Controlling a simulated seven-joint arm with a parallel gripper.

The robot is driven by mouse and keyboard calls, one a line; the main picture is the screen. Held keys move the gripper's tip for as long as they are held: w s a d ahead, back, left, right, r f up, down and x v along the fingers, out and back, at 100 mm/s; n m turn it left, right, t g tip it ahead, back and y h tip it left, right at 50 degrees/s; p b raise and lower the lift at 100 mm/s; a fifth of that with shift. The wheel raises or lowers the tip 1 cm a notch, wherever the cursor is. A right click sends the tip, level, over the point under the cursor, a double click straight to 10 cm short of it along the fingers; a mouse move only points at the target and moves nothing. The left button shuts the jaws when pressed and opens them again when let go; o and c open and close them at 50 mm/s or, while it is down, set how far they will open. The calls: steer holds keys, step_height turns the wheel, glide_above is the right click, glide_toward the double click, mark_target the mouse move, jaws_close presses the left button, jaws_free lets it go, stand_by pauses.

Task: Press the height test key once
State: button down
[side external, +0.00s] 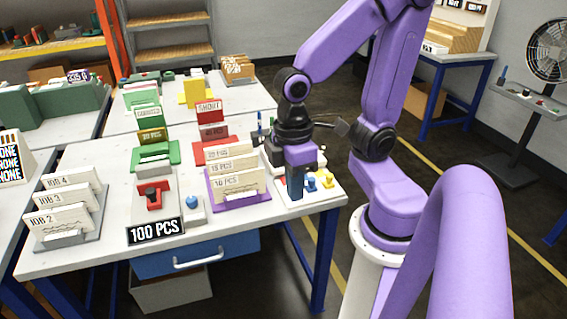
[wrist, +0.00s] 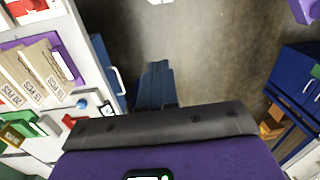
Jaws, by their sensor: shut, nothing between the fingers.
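My gripper (side external: 297,195) points down at the right end of the white bench, its dark blue fingers together and empty. The fingers also show in the wrist view (wrist: 157,68), closed, with floor behind them. In the side view they are in front of or above a white device (side external: 322,198) with blue (side external: 311,184) and yellow (side external: 327,181) parts on it. A round blue knob (side external: 192,202) stands on a small pale block left of the purple card holder. I cannot read any label saying height test, so I cannot tell which part is that key.
A purple holder (side external: 236,204) with upright cards stands left of my gripper. Further left are a red stand (side external: 153,195), a "100 PCS" sign (side external: 155,231) and a grey rack of job cards (side external: 67,232). The bench's front strip is mostly clear.

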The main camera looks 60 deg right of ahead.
steer(key=w+d+f+m+t+y, duration=0.1)
steer(key=w+d+f+m+y, duration=0.15)
steer(key=w+d+m, duration=0.6)
steer(key=w+d+f+m+y, duration=0.25)
steer(key=w+d+m, duration=0.25)
steer(key=w+m, duration=0.5)
steer(key=d+f+m+t, duration=0.2)
steer(key=d+m+t, duration=0.2)
steer(key=d, duration=0.9)
steer(key=s+d+f+m+t+h, duration=0.1)
steer(key=d+m+t, duration=0.3)
steer(key=d+m, duration=0.5)
steer(key=shift+s+d+f+h, duration=0.25)
steer(key=shift+d+f, duration=0.45)
steer(key=shift+d, duration=1.45)
steer(key=shift+w, duration=0.1)
steer(key=shift+f, duration=0.1)
steer(key=shift+f, duration=4.3)
steer(key=shift+f, duration=0.15)
